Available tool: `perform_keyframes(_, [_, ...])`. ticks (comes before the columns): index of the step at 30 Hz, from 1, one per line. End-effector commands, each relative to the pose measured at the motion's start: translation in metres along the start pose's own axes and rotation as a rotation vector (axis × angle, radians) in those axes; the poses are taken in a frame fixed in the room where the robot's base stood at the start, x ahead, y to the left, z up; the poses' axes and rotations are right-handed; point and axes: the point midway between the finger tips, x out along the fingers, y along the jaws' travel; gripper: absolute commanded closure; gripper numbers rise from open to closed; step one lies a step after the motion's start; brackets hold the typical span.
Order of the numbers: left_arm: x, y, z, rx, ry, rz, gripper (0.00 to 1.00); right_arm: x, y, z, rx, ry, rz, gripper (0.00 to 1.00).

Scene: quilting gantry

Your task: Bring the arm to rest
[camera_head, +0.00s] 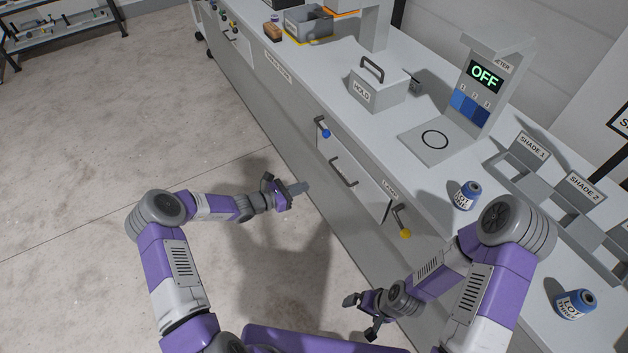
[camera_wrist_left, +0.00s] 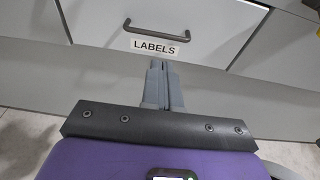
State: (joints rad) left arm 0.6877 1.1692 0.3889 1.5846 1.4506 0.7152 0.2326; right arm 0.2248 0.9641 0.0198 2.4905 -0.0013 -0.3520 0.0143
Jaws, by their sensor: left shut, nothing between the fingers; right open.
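My left gripper (camera_head: 299,188) is shut and empty in the head view. It is in the air in front of the bench's drawer fronts, over the floor. In the left wrist view its closed fingers (camera_wrist_left: 160,84) point toward a drawer front (camera_wrist_left: 205,25) with a dark handle and a LABELS sign. I cannot tell whether they touch it. My right gripper (camera_head: 362,316) is open and empty in the head view, low in front of the bench at the lower middle. Its arm is bent, with the elbow over the bench edge at the right.
The bench top (camera_head: 350,130) carries a HOLD box (camera_head: 378,92), a meter reading OFF (camera_head: 480,85), shade bins (camera_head: 540,180) and two blue LOT spools (camera_head: 467,195), (camera_head: 575,303). Keys with blue (camera_head: 325,130) and yellow (camera_head: 404,233) tags hang at the front.

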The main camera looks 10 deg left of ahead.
Motion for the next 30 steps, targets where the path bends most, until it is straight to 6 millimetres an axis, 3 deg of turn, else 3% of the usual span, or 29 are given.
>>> perform_keyframes(5, [-0.013, 0.0, 0.0, 0.0, 0.0, 0.0, 1.0, -0.003, -0.001, 0.0, 0.0, 0.0, 0.0, 0.0])
perform_keyframes(14, [-0.013, -0.008, -0.004, 0.011, 0.018, -0.021, 1.0, -0.003, -0.001, 0.0, 0.0, -0.001, 0.0, 0.0])
perform_keyframes(17, [-0.009, -0.037, -0.018, 0.064, 0.091, -0.102, 1.0, -0.003, -0.001, 0.0, 0.0, -0.001, 0.0, 0.0])
perform_keyframes(21, [-0.016, -0.117, -0.059, 0.261, 0.292, -0.343, 1.0, -0.003, -0.001, 0.0, 0.0, -0.001, 0.0, 0.0])
perform_keyframes(25, [-0.052, -0.189, -0.102, 0.562, 0.483, -0.616, 1.0, -0.003, -0.001, 0.0, 0.0, -0.001, 0.0, 0.0])
perform_keyframes(30, [-0.107, -0.24, -0.134, 1.016, 0.599, -0.91, 1.0, -0.003, -0.001, 0.0, 0.0, -0.001, 0.0, 0.0])
